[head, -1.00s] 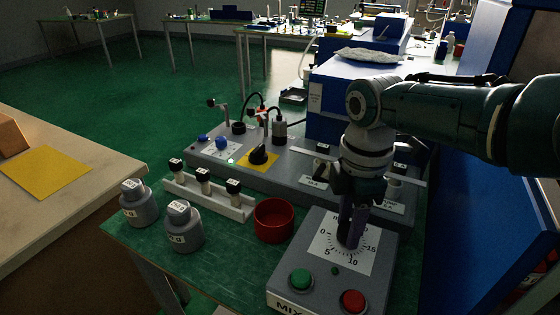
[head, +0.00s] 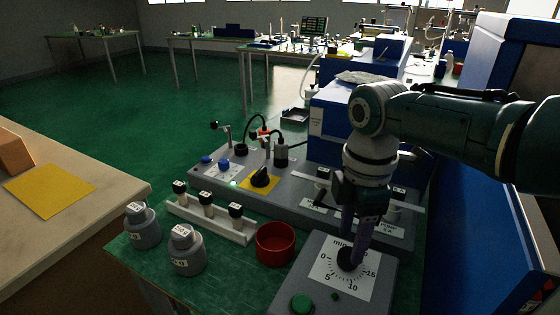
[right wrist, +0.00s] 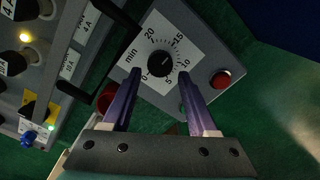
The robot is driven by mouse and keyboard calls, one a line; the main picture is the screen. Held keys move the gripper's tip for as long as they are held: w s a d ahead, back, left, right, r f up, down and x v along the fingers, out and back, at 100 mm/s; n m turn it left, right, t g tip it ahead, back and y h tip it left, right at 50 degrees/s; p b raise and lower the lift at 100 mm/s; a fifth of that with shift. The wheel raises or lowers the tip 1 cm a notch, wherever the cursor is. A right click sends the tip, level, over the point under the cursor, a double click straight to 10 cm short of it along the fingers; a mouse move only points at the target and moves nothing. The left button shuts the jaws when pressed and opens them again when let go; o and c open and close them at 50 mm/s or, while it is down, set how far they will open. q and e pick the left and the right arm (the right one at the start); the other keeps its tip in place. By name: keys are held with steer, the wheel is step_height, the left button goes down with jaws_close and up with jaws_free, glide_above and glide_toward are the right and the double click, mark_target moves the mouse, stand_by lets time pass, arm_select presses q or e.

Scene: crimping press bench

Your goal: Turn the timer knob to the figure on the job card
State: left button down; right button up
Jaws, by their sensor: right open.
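The timer knob (head: 347,259) is a small black knob on a white dial, marked "min", on the grey box at the front right. In the right wrist view the knob (right wrist: 161,64) stands at the dial's middle, with figures 0 to 20 around it; I cannot read its pointer surely. My right gripper (head: 353,245) is open, its purple fingers pointing down over the dial. In the right wrist view its fingertips (right wrist: 160,73) lie on either side of the knob, with clear gaps; I cannot tell their height above the dial. I see no readable job card. My left gripper is out of view.
A green button (head: 302,303) and, in the right wrist view, a red button (right wrist: 220,79) sit on the timer box. A grey panel (head: 290,195) with a black knob lies behind.

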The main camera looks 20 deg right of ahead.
mark_target(348, 254)
step_height(348, 254, up, 6)
steer(key=p, duration=0.1)
steer(key=shift+r+p, duration=0.25)
steer(key=shift+p, duration=0.15)
steer(key=shift+r, duration=0.1)
